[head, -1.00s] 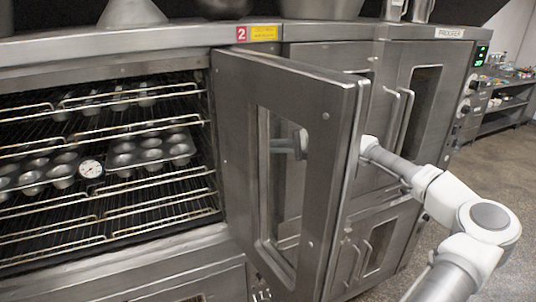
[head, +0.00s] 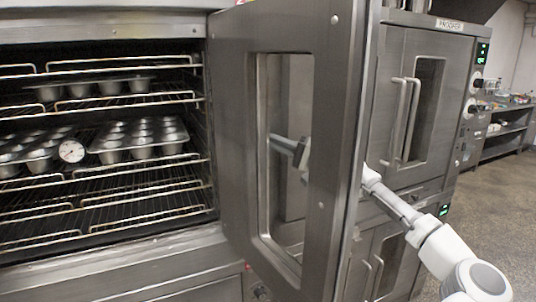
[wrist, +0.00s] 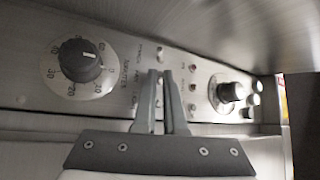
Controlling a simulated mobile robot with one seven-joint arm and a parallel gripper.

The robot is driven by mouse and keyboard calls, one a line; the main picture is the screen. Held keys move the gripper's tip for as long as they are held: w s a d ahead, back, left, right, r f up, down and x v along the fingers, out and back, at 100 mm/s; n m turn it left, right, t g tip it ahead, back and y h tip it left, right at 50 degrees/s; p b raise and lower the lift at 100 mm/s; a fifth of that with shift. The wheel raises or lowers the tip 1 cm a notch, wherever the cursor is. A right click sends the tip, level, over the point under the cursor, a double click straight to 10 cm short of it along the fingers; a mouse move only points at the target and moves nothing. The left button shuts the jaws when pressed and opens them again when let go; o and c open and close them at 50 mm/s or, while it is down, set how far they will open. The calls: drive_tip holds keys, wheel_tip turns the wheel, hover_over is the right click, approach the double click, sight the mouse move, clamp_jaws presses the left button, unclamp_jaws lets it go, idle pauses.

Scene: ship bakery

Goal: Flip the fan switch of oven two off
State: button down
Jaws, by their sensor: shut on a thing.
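Oven two (head: 104,17) is at the left in the head view, with its door (head: 232,130) standing open. Through the door's window I see my gripper (head: 274,140) beyond the door. In the wrist view, my gripper (wrist: 162,76) is in front of a control panel (wrist: 22,99) with a column of small switches and red lamps. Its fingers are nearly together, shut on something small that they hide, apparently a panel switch. A small light-coloured lever (wrist: 160,53) shows just above the tips. I cannot read which label belongs to the fan switch.
Muffin tins (head: 140,140) and a round thermometer (head: 71,151) are on the oven racks. The proofer (head: 450,75) stands right of the door. Floor is clear at far right.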

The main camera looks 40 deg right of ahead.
drive_tip(key=shift+w+f+n+t+y+b, duration=0.1)
drive_tip(key=shift+f+n+t+y+b, duration=0.25)
drive_tip(key=shift+n+b, duration=0.6)
drive_tip(key=shift+r, duration=0.1)
drive_tip(key=c, duration=1)
unclamp_jaws()
drive_tip(key=shift+m, duration=0.25)
drive_tip(key=v, duration=1.7)
drive_tip(key=shift+d, duration=0.2)
